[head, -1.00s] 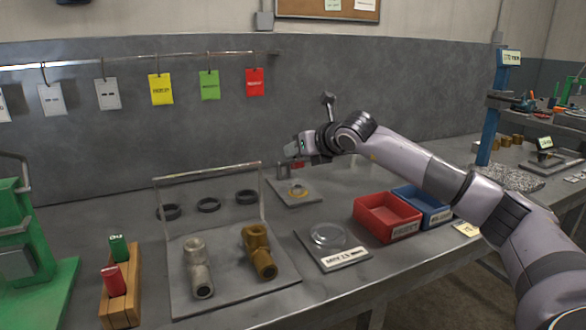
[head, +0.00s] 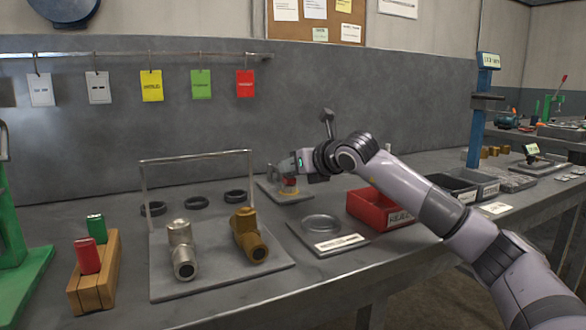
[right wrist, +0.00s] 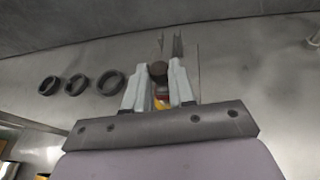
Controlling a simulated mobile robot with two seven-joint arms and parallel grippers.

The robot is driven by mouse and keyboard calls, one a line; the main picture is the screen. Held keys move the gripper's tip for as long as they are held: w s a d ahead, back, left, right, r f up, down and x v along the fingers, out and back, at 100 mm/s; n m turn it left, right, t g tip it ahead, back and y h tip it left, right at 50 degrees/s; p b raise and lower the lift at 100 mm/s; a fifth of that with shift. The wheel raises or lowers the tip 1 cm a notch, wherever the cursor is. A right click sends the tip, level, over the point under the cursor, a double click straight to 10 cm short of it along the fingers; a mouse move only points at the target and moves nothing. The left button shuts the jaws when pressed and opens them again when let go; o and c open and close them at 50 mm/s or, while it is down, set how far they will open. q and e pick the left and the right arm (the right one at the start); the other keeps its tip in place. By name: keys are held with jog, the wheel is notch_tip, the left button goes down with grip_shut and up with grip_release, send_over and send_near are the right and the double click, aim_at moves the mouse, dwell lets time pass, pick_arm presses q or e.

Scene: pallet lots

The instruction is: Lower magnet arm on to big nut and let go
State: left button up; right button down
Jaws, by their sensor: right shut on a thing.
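The big nut (head: 290,191) is a yellow-brass ring on a small grey plate (head: 270,192) at the back of the bench. My right gripper (head: 283,171) is right above it, shut on the magnet arm (head: 283,182), whose small red part shows just over the nut. I cannot tell whether the magnet arm touches the nut. In the right wrist view, a round brown end of the magnet arm (right wrist: 158,70) sits between the fingers, with yellow and red below it. My left gripper is not in view.
A wire-framed tray (head: 190,285) holds a grey and a brass pipe fitting. Several dark rings lie behind it. A clear dish (head: 320,224) on a labelled plate, a red bin (head: 375,212) and a dark bin (head: 455,188) stand to the right.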

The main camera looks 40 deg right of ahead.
jog(key=shift+a+f, duration=0.2)
jog(key=shift+f, duration=0.55)
jog(key=c, duration=1)
grip_release()
jog(key=shift+d, duration=0.1)
jog(key=shift+o, duration=0.2)
jog(key=shift+r, duration=0.15)
jog(key=shift+s+r, duration=0.1)
jog(key=shift+r, duration=0.05)
jog(key=shift+s+r, duration=0.1)
jog(key=shift+s, duration=0.2)
jog(key=shift+b+v, duration=0.5)
jog(key=shift+v, duration=2.6)
